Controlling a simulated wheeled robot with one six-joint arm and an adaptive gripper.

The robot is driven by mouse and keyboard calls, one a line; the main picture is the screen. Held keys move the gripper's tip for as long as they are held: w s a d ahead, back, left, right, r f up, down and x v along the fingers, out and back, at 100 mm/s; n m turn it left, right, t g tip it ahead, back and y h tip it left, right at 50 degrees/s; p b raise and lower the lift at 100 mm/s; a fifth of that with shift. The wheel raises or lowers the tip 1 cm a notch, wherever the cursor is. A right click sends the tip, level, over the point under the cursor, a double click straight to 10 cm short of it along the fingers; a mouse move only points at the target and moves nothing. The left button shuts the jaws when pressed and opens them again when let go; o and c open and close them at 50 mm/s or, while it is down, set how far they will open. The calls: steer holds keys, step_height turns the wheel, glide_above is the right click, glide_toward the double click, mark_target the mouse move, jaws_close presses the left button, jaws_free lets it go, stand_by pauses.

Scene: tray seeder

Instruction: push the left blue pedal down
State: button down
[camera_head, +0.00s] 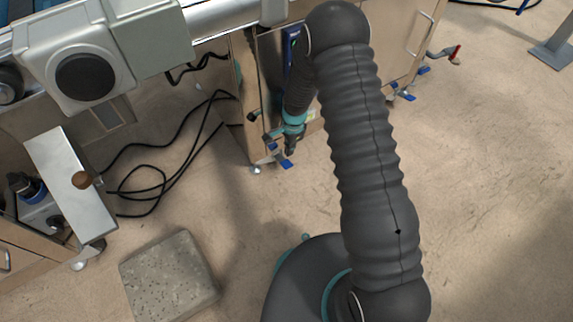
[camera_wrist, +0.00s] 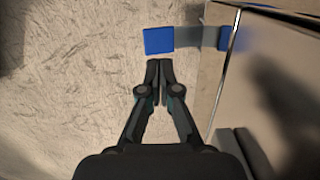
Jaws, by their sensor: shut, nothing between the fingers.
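In the wrist view a blue pedal (camera_wrist: 158,41) sits at the end of a grey metal arm that reaches out from the cabinet. My gripper (camera_wrist: 159,65) is shut and empty, with its fingertips just short of the pedal's near edge in the picture. I cannot tell the height gap between them. In the head view my gripper (camera_head: 291,151) points down beside the cabinet's lower corner. The left blue pedal (camera_head: 286,164) shows just below the fingertips, and part of it may be hidden by them.
A wooden cabinet (camera_head: 391,30) stands along the right of the gripper. More blue pedals (camera_head: 407,96) are at its farther corner. Black cables (camera_head: 150,190) lie on the floor to the left, near a stone block (camera_head: 170,278).

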steer(key=shift+s+a+f+b, duration=0.15)
steer(key=shift+f+b, duration=0.55)
steer(key=shift+f, duration=0.6)
steer(key=shift+a+f+b, duration=0.1)
steer(key=shift+f+b, duration=0.55)
steer(key=shift+f, duration=0.6)
steer(key=shift+f, duration=0.1)
step_height(320, 180, down, 4)
steer(key=b, duration=0.2)
steer(key=shift+b, duration=0.3)
steer(key=shift+r, duration=0.35)
steer(key=shift+w+d+r+p, duration=0.25)
steer(key=shift+w+d, duration=0.15)
steer(key=shift+d, duration=0.25)
steer(key=shift+w+d+r+p, duration=0.1)
steer(key=shift+w+d+r, duration=0.1)
steer(key=shift+w+d, duration=0.3)
steer(key=shift+d+r, duration=0.1)
step_height(320, 180, up, 7)
glide_above(288, 163)
steer(key=w+d, duration=0.2)
steer(key=d, duration=0.1)
steer(key=shift+r, duration=0.15)
